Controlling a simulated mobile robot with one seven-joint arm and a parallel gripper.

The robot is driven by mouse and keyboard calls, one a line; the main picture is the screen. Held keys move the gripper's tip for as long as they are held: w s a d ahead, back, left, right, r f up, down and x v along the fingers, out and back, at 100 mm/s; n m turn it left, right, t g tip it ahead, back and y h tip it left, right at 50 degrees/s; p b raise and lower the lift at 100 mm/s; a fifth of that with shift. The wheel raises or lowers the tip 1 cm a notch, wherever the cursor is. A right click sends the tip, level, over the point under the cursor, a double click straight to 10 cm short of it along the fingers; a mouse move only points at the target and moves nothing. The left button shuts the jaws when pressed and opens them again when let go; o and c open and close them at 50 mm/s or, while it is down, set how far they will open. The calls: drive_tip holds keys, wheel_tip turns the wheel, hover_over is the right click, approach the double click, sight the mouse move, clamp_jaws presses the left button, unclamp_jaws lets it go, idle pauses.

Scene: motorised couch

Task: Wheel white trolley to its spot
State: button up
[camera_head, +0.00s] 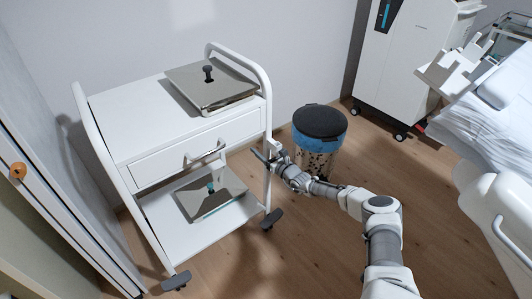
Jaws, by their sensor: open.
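The white trolley (135,141) stands at the left, close to the back wall. It has curved tube handles on both sides, a drawer with a bar handle (205,153), and a lower shelf (158,219). A metal box with a black knob (213,88) sits on its top, and another lidded metal box (210,198) lies on the lower shelf. Dark castors (271,219) show at its front corners. My gripper (262,157) is open at the trolley's right side, next to the right upright tube. Whether it touches the tube cannot be told.
A round bin with a black lid (320,121) and blue rim stands behind my arm, right of the trolley. A white wheeled machine (392,67) stands at the back right. A bed (495,130) fills the right edge. Wooden floor (250,268) is clear in front.

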drive_tip(key=p+v, duration=0.7)
drive_tip(key=v, duration=1)
drive_tip(key=shift+s, duration=0.15)
